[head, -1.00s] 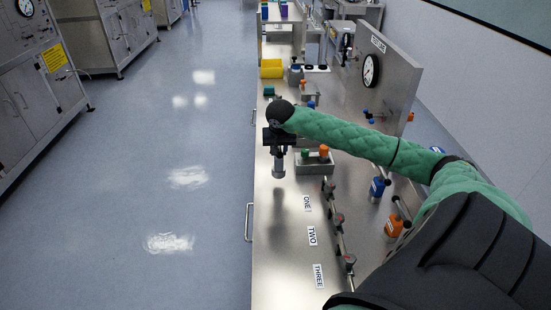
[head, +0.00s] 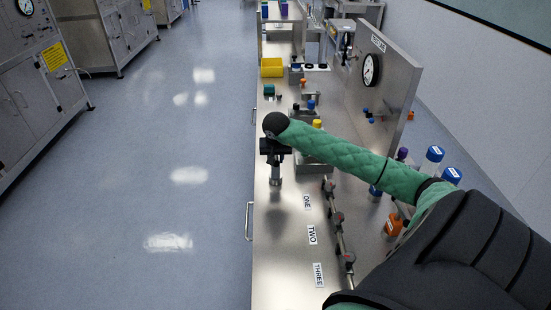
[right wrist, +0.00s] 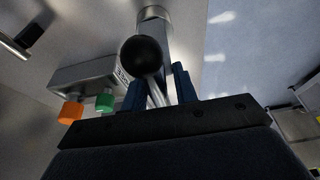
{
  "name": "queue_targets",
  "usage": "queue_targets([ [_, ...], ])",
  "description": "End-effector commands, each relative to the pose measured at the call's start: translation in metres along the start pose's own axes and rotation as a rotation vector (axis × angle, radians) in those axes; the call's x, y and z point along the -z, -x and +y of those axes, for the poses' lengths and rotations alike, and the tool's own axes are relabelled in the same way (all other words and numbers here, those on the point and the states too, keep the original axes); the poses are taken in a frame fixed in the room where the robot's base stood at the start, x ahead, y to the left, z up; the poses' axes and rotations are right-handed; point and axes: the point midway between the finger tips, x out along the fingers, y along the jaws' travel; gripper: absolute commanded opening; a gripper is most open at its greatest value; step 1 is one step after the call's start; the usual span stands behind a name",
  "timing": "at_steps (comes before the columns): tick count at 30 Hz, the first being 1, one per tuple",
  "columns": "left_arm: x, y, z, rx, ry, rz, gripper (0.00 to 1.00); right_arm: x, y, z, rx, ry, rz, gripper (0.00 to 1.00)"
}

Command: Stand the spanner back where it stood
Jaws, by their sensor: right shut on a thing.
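My right gripper (head: 275,158) is over the near left part of the steel bench, left of the grey block. In the right wrist view its blue fingers (right wrist: 160,90) are closed around a thin steel shaft. This belongs to the spanner (right wrist: 142,55), which shows a black ball and a wide steel end (right wrist: 155,12). In the head view the spanner's steel end (head: 275,181) hangs below the gripper, roughly upright. I cannot tell whether it touches the bench. The spanner's upper part is hidden by the gripper and arm. My left gripper is not in view.
A grey block (right wrist: 85,75) with orange and green caps is beside the gripper. A pipe with several valves (head: 338,217) runs along labels ONE, TWO and THREE (head: 318,275). A gauge panel (head: 390,75) stands behind. A yellow bin (head: 271,68) is farther back.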

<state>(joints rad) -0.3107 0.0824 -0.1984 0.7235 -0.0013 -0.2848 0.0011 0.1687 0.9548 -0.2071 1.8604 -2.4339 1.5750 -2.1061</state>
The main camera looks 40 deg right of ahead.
Motion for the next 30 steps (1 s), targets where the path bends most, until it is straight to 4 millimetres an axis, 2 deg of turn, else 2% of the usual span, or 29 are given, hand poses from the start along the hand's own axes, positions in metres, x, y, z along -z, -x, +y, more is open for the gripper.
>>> queue_targets([
  [9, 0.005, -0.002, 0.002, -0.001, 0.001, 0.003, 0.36, 0.0, -0.001, 0.0, 0.001, 0.0, 0.002, 0.0],
  [10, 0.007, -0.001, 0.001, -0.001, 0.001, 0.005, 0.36, -0.001, -0.002, 0.0, 0.0, 0.0, 0.0, 0.35],
  [12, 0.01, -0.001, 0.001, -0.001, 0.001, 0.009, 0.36, -0.001, -0.001, 0.0, 0.0, 0.0, 0.0, 0.48],
  [13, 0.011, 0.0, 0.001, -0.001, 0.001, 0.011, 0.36, -0.001, -0.001, 0.0, 0.0, 0.0, 0.0, 0.51],
  [23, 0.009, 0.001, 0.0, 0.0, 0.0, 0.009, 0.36, 0.0, 0.0, 0.0, 0.0, 0.0, 0.0, 0.51],
  [25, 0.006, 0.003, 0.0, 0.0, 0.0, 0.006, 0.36, 0.0, 0.002, 0.0, 0.0, 0.0, -0.001, 0.51],
  [28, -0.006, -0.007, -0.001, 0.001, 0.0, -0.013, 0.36, 0.001, 0.008, 0.0, -0.001, 0.001, 0.004, 0.51],
  [29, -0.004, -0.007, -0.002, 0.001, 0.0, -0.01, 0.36, 0.001, 0.011, 0.0, 0.0, 0.002, 0.004, 0.51],
  [30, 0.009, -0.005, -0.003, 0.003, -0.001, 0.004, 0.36, 0.001, 0.016, 0.0, 0.001, 0.002, 0.004, 0.51],
])
